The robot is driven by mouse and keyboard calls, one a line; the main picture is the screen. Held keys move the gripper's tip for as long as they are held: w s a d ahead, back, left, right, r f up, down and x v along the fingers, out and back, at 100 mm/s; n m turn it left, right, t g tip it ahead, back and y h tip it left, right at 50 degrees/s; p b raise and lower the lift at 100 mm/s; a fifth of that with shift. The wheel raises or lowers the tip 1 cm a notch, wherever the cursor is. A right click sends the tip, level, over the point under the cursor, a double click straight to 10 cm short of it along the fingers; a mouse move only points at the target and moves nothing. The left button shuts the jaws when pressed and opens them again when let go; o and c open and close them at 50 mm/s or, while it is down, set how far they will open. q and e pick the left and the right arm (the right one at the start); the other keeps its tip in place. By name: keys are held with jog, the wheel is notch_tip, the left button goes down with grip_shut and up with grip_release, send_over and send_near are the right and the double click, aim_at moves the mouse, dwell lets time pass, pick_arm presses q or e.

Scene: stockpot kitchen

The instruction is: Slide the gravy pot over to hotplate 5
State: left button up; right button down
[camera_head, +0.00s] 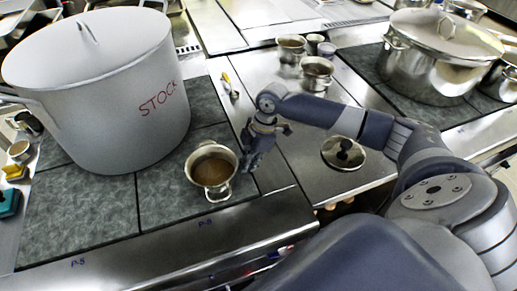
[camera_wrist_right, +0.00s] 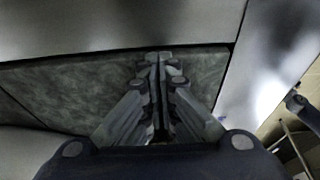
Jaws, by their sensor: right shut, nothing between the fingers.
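The gravy pot (camera_head: 213,187), a small steel pot with brown contents and side handles, stands upright on the front right grey hotplate (camera_head: 160,208). The front left hotplate (camera_head: 75,225) carries the label P-5 on the steel edge below it. My right gripper (camera_head: 250,163) is just right of the pot, fingers pointing down; I cannot tell whether it touches the pot. In the right wrist view its fingers (camera_wrist_right: 160,62) are shut and empty over a grey plate. The pot is not clearly recognisable in that view. My left gripper is out of view.
A big stockpot (camera_head: 115,110) marked STOCK stands behind and left of the gravy pot, covering part of the hotplates. A round lid (camera_head: 343,152) lies on the steel counter to the right. Small pots (camera_head: 317,72) stand further back. The front of hotplate P-5 is bare.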

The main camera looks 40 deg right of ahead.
jog(key=shift+w+a, duration=0.15)
jog(key=shift+a, duration=0.3)
